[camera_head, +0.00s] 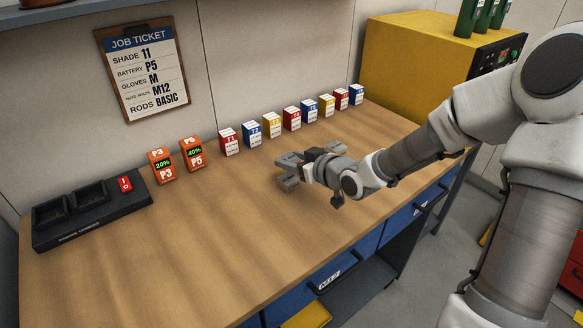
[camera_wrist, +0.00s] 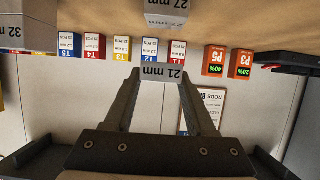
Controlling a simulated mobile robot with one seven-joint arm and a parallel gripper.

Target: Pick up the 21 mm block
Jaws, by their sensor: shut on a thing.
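My gripper (camera_head: 293,167) is over the middle of the wooden bench, fingers pointing toward the back wall. In the wrist view my gripper (camera_wrist: 162,80) is shut on the grey 21 mm block (camera_wrist: 163,73), which sits between the fingertips with its label facing the camera. In the head view the gripper hides much of the block. In the upside-down wrist view, a grey 27 mm block (camera_wrist: 166,13) shows beyond the fingertips at the top and a grey 32 mm block (camera_wrist: 25,32) at the top left. Whether the held block touches the bench cannot be told.
A row of small red, blue and yellow boxes (camera_head: 292,118) lines the back of the bench (camera_head: 190,240). Two orange batteries (camera_head: 193,155) and a black charger (camera_head: 90,215) stand at the left. A yellow machine (camera_head: 415,60) stands at the back right. The front left bench is clear.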

